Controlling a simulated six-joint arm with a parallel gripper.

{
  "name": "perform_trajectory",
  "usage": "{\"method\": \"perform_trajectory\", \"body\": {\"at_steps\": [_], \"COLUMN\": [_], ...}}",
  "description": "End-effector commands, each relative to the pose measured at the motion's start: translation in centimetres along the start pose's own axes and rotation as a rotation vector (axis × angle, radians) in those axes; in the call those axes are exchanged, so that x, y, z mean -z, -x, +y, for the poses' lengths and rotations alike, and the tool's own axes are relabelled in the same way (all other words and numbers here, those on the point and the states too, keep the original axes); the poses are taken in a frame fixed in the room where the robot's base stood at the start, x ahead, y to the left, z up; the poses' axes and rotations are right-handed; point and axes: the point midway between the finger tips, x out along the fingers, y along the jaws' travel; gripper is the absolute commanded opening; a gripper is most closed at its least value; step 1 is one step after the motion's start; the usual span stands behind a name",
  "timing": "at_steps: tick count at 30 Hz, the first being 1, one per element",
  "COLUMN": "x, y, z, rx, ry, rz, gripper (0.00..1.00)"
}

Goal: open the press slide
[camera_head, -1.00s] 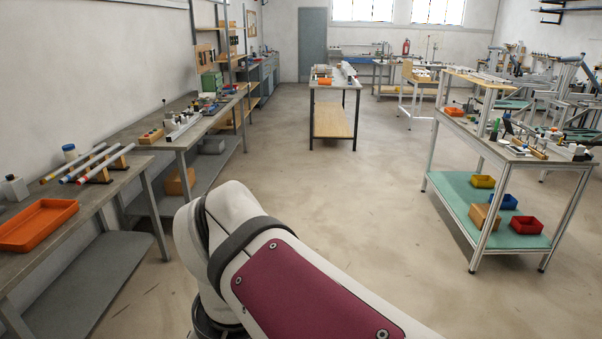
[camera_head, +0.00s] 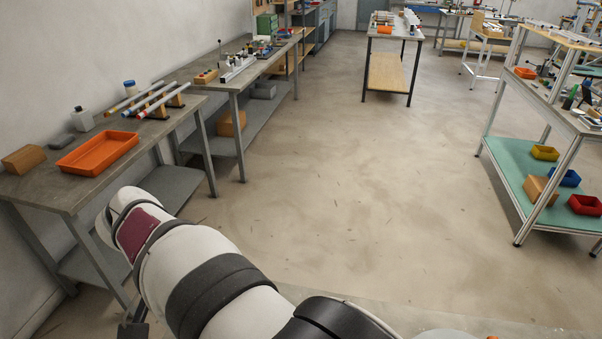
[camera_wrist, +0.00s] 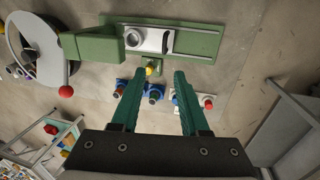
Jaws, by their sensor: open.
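In the wrist view, a green fixture lies at the top: a flat green plate (camera_wrist: 205,42) with dark rails and a thick green arm (camera_wrist: 95,42) at its left. A pale metal block (camera_wrist: 152,40) with a round fitting sits between the rails; it looks like the press slide, but I cannot tell how far it is open. My gripper (camera_wrist: 160,73) is open, its two green fingers apart and pointing at the fixture. A yellow knob (camera_wrist: 151,70) shows between the fingertips, with nothing gripped. The fixture and gripper are not seen in the head view.
Near the fingers are blue-based parts (camera_wrist: 126,91) and a red knob (camera_wrist: 208,102). A grey wheel (camera_wrist: 40,50) and a red ball (camera_wrist: 66,91) are at left. The head view shows an orange tray (camera_head: 98,153) on the left bench and open floor (camera_head: 340,180) mid-room.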

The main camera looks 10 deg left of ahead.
Motion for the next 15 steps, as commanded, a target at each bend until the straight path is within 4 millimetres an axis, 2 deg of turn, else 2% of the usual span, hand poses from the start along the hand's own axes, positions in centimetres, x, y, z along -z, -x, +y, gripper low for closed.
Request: {"method": "perform_trajectory", "body": {"at_steps": [1,5,15], "x": [-0.4,-0.5,-0.4], "y": [-0.3,-2.1,-12.0], "z": [-1.0,-1.2,-1.0], "rx": [-0.007,-0.012,-0.012], "ry": [0.013,0.014,0.013], "rz": [0.009,0.011,0.008], "gripper": [0.45,0.45,0.45]}}
